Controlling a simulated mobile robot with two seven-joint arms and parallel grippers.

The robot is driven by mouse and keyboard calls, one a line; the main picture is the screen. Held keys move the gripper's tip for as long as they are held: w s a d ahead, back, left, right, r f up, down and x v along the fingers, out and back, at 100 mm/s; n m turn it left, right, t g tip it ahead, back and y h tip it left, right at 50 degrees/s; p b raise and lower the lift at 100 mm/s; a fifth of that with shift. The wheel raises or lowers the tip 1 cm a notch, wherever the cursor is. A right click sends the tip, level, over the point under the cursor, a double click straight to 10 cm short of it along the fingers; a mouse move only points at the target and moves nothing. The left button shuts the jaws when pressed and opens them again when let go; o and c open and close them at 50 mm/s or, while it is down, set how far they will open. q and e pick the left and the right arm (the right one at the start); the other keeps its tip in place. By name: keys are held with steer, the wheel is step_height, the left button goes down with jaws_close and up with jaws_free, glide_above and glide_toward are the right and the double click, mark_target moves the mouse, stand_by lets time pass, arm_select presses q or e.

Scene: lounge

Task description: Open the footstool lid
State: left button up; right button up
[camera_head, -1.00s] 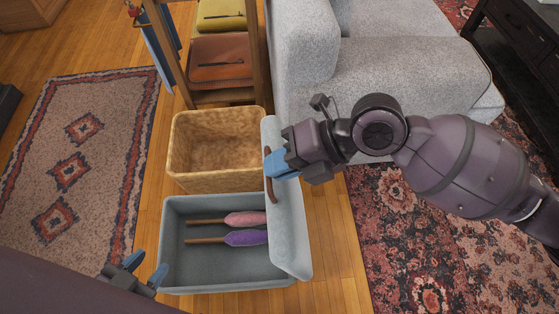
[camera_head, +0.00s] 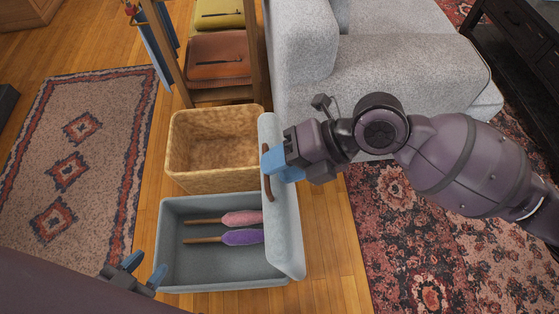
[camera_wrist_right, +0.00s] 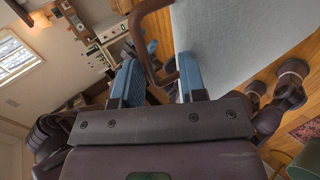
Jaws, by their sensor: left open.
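The footstool (camera_head: 172,250) is a grey-blue box on the wood floor, open at the top. Its lid (camera_head: 285,225) stands raised along the box's right side, with a brown handle (camera_head: 268,185) on its left edge. My right gripper (camera_head: 272,162) is at the handle. In the right wrist view its blue fingers (camera_wrist_right: 158,85) are apart, with part of the brown handle (camera_wrist_right: 150,55) between them and the pale lid (camera_wrist_right: 235,40) beyond. My left gripper (camera_head: 143,270) is open and empty at the box's lower left.
Inside the footstool lie a pink duster (camera_head: 240,218) and a purple one (camera_head: 243,237). A woven basket (camera_head: 185,185) stands directly behind it. A wooden rack (camera_head: 253,60) and grey sofa (camera_head: 390,70) are further back. Rugs (camera_head: 70,130) lie on both sides.

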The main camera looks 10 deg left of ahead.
arm_select(q)
steer(key=shift+s+f+g+b, duration=0.25)
steer(key=shift+s+f+b, duration=0.25)
steer(key=shift+f, duration=0.3)
steer(key=shift+s+f+g+b, duration=0.25)
steer(key=shift+s+f+b, duration=0.25)
steer(key=shift+f, duration=0.3)
arm_select(e)
steer(key=w+d+r, duration=0.2)
steer(key=d, duration=0.3)
steer(key=w+d+r, duration=0.1)
steer(key=d, duration=0.4)
steer(key=shift+w+d+r, duration=0.35)
steer(key=shift+w+r, duration=0.05)
arm_select(q)
steer(key=shift+s+f, duration=0.1)
steer(key=shift+t, duration=0.6)
steer(key=shift+w+r+p, duration=0.5)
steer(key=shift+w+r, duration=0.1)
steer(key=shift+r, duration=0.25)
steer(key=shift+w+r+p, duration=0.5)
steer(key=shift+w+r, duration=0.1)
steer(key=shift+r, duration=0.25)
arm_select(e)
steer(key=v, duration=1.1)
steer(key=shift+r, duration=0.2)
